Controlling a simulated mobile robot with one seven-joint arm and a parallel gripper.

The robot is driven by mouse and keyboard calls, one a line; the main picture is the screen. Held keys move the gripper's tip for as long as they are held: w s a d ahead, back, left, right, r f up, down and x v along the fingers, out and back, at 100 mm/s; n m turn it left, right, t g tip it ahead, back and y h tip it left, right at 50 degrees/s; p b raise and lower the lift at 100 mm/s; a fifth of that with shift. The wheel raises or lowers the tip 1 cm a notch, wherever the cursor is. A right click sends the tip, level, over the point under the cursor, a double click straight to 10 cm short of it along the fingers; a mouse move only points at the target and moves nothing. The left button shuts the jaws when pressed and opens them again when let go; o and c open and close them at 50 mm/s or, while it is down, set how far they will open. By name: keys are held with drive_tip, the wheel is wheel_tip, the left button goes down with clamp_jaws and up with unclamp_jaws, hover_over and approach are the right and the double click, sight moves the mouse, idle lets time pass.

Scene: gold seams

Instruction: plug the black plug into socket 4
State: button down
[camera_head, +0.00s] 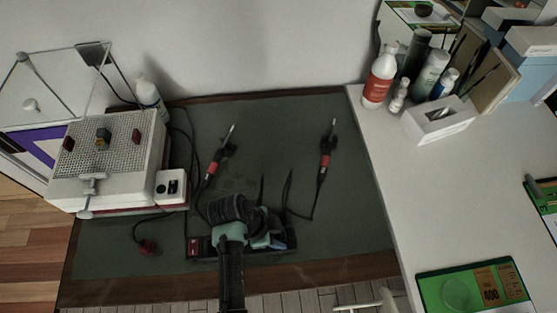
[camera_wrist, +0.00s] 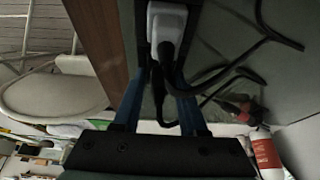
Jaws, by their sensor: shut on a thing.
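My gripper (camera_head: 268,241) is low over the right part of the dark power strip (camera_head: 208,246), near the front of the green mat. In the wrist view its two blue fingers (camera_wrist: 160,108) are shut on a dark piece, which I take for the black plug (camera_wrist: 158,80); little of it shows. A pale grey plug-like block (camera_wrist: 167,20) with a black cable stands just beyond the fingertips on the strip. My arm hides much of the strip in the head view. I cannot read the socket numbers or tell whether the held plug is in a socket.
A red plug (camera_head: 147,247) lies on the mat (camera_head: 110,262) left of the strip. Two red-handled irons (camera_head: 211,170) (camera_head: 325,160) lie behind, with loose black cables. A white perforated box (camera_head: 110,160) stands left. A white table (camera_head: 430,200) with bottles is right.

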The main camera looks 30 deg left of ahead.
drive_tip(key=shift+c, duration=1.8)
unclamp_jaws()
drive_tip(key=shift+s+d+f, duration=0.1)
drive_tip(key=shift+s+f, duration=0.1)
drive_tip(key=shift+f, duration=0.55)
drive_tip(key=w+v, duration=0.1)
drive_tip(key=v, duration=1.3)
drive_tip(key=shift+r, duration=0.25)
drive_tip(key=shift+w, duration=0.1)
